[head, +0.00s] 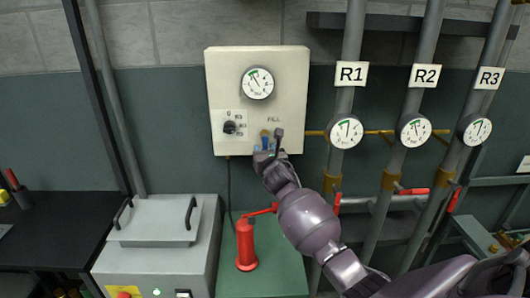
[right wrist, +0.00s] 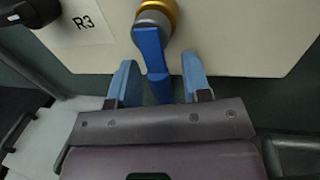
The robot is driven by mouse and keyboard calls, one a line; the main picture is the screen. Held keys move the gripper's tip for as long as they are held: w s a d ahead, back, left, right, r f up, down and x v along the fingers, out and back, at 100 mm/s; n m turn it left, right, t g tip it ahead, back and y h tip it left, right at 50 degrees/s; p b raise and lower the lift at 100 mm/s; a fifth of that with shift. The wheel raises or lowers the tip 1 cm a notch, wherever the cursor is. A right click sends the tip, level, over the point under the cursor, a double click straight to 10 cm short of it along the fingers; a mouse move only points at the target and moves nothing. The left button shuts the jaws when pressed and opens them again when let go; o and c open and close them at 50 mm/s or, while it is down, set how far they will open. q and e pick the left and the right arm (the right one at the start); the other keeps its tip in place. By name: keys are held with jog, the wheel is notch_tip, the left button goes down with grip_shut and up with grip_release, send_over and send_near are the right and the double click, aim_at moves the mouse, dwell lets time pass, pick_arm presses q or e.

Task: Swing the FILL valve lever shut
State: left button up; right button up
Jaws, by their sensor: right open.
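The FILL valve is on the cream panel (head: 290,80), below the FILL label (head: 274,119). In the right wrist view it has a brass hub (right wrist: 159,10) and a blue lever (right wrist: 151,48) hanging down from the hub. My right gripper (right wrist: 160,62) is open, with one light-blue finger on each side of the lever and visible gaps between. In the head view this gripper (head: 265,148) is at the panel's lower edge and largely covers the lever. Whether the lever's lower end touches the gripper is unclear. My left gripper is not in view.
The panel carries a gauge (head: 257,83) and a dark selector knob (head: 230,127). Pipes with gauges labelled R1, R2 and R3 stand to the right. A red cylinder (head: 246,244) stands on a green surface below, beside a grey machine (head: 155,222) on the left.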

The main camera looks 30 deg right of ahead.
grip_shut()
jog(key=shift+d, duration=0.1)
dwell(0.4)
